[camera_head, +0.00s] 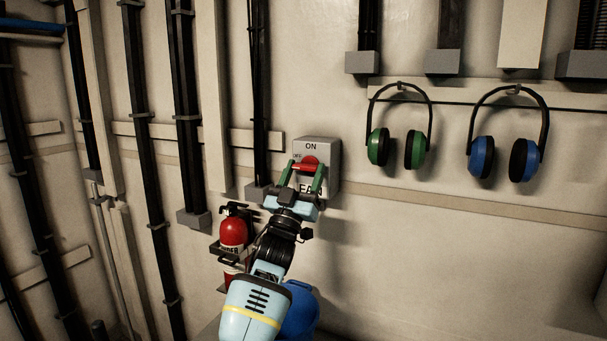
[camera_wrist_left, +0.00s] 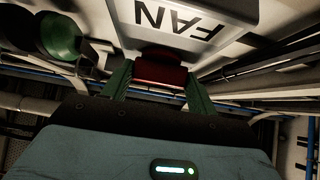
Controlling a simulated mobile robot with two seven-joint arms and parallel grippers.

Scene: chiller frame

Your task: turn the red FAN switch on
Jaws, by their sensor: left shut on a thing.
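The grey FAN switch box (camera_head: 330,160) is fixed on the wall, with "ON" above and "FAN" below, partly covered by my gripper. Its red switch handle (camera_head: 307,166) sits in the middle of the box, lying roughly sideways. My left gripper (camera_head: 304,172) reaches up to the box, and its green fingers are shut on the red handle, one at each side. In the left wrist view the red handle (camera_wrist_left: 161,72) sits between the green fingers, close under the upside-down FAN lettering. My right gripper is not in view.
Green ear defenders (camera_head: 378,147) and blue ear defenders (camera_head: 481,157) hang on the wall to the right. A red fire extinguisher (camera_head: 233,232) stands left of my left arm. Black pipes run down the wall at left.

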